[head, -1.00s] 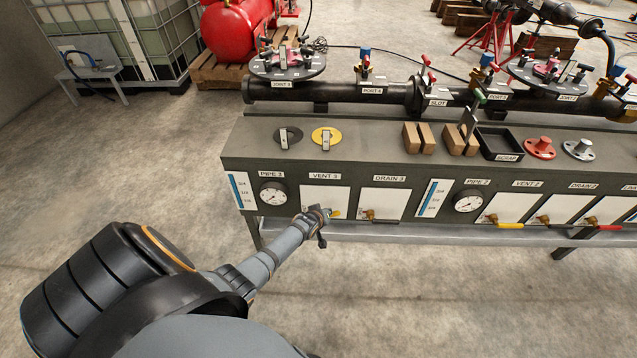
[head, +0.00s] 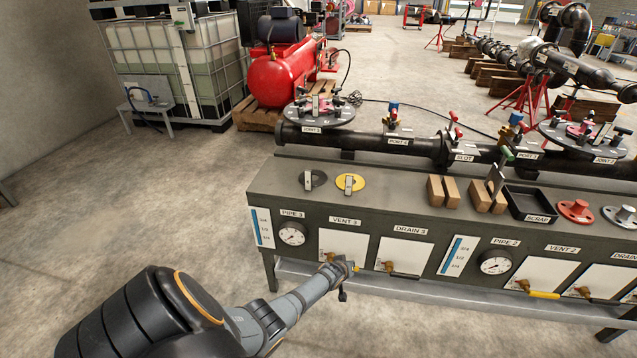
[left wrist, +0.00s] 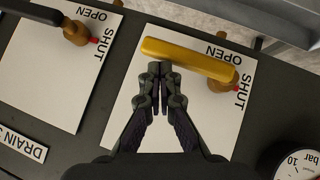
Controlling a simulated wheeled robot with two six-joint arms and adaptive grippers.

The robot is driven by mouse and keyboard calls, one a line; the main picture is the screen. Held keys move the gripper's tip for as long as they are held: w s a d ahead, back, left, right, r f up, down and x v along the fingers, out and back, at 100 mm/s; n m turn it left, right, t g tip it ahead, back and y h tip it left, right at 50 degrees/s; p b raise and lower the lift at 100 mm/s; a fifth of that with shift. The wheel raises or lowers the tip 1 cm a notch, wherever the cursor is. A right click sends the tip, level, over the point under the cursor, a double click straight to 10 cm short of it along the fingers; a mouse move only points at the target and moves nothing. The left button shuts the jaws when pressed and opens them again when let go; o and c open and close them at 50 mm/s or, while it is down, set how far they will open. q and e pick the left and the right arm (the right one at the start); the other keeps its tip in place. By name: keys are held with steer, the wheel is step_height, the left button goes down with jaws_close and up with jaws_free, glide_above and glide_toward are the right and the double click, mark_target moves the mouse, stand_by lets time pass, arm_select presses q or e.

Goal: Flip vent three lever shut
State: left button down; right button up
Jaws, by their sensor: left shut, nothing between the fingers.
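The vent three lever is a yellow handle on a brass pivot, seen large in the left wrist view (left wrist: 187,60). It lies nearly crosswise on its white panel (left wrist: 192,118), running left from the pivot. OPEN is printed above the pivot and SHUT to its right, with a small red mark beside SHUT. My left gripper (left wrist: 161,68) is shut and empty, its fingertips beside the handle's free half; I cannot tell whether they touch. In the head view my left gripper (head: 350,268) covers most of the handle at the panel's lower right. My right gripper is not in view.
The drain three lever (head: 400,273), black-handled, sits on the adjacent panel. A gauge (head: 292,234) is left of the vent three panel. A metal shelf (head: 450,303) runs below the panels. The floor to the left is clear.

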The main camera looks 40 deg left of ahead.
arm_select(q)
steer(key=shift+d+f, duration=0.1)
steer(key=shift+f, duration=0.05)
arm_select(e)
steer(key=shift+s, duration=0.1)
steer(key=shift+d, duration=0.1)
arm_select(q)
steer(key=s+d+r+p, duration=0.2)
steer(key=s+r+p, duration=0.1)
steer(key=r+p, duration=0.1)
steer(key=s+d+r+p, duration=0.2)
steer(key=r+p, duration=0.3)
steer(key=r, duration=0.2)
steer(key=shift+s+r, duration=0.2)
steer(key=shift+s, duration=0.2)
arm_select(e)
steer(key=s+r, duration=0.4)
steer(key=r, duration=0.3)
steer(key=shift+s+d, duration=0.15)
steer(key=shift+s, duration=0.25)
arm_select(q)
steer(key=shift+a, duration=0.1)
